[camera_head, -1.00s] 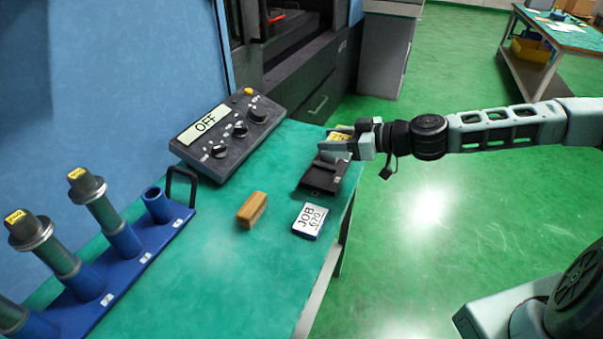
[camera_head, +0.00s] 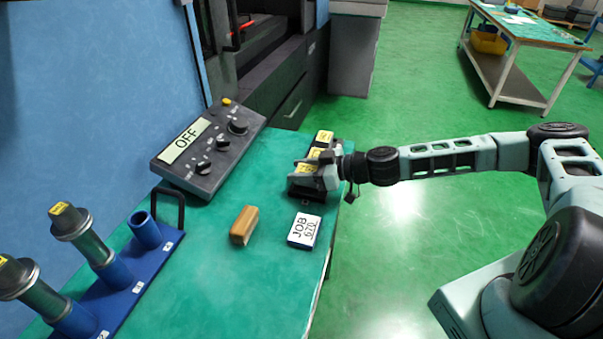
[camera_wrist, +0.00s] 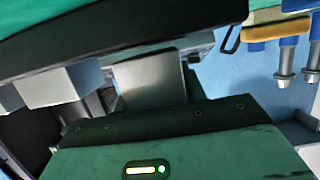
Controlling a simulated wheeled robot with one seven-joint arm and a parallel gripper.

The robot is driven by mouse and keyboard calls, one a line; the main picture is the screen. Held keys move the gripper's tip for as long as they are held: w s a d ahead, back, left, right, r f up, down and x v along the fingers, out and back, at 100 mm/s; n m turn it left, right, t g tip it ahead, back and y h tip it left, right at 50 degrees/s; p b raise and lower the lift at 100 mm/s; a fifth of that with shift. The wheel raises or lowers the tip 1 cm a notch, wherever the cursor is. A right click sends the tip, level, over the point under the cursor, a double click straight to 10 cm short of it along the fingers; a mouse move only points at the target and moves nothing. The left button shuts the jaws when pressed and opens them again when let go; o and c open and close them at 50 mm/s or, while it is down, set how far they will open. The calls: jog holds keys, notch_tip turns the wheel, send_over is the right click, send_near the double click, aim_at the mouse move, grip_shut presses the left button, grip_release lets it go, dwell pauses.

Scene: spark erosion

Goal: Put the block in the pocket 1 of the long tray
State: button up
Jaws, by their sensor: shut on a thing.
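The long tray (camera_head: 301,192) is dark and lies along the right edge of the green bench in the head view, with yellow labels on or in it. My gripper (camera_head: 312,171) is right over it, at its middle and near part. The block in my gripper cannot be clearly told from the fingers in the head view. In the wrist view, which is upside down, a grey metal piece (camera_wrist: 150,85) shows in front of my gripper's body, close to a dark edge. I cannot tell whether it is block or finger, or whether it touches the tray.
A control box (camera_head: 207,149) reading OFF is behind. A blue rack (camera_head: 117,290) with capped cylinders is left. Bench between them is clear.

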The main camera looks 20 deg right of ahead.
jog(key=shift+f, duration=0.8)
jog(key=shift+f, duration=0.15)
jog(key=o, duration=1.2)
jog(key=b+v, duration=0.3)
jog(key=v, duration=0.9)
